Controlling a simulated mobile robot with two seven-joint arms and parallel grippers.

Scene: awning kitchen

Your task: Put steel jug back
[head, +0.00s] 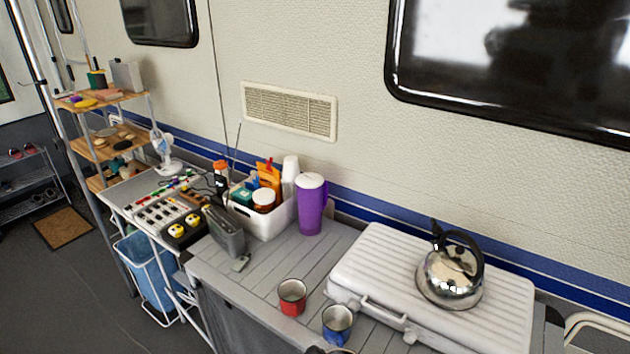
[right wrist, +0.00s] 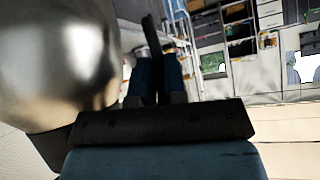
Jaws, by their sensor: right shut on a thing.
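In the right wrist view a large, shiny, rounded steel body, which I take to be the steel jug (right wrist: 62,60), fills the left side, very close to the camera. My right gripper (right wrist: 158,66) is beside it, with its fingers shut on a thin dark strip that looks like the jug's handle. The jug's base and most of its outline are out of that view. In the head view only a small dark piece and a rim show at the bottom edge; I cannot tell what they are. My left gripper is in neither view.
A steel kettle (head: 450,272) stands on a closed white case (head: 388,262) on the grey counter (head: 262,270). A red mug (head: 292,298) and a blue mug (head: 337,326) stand in front. A purple tumbler (head: 311,206) and white bin (head: 262,222) are behind.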

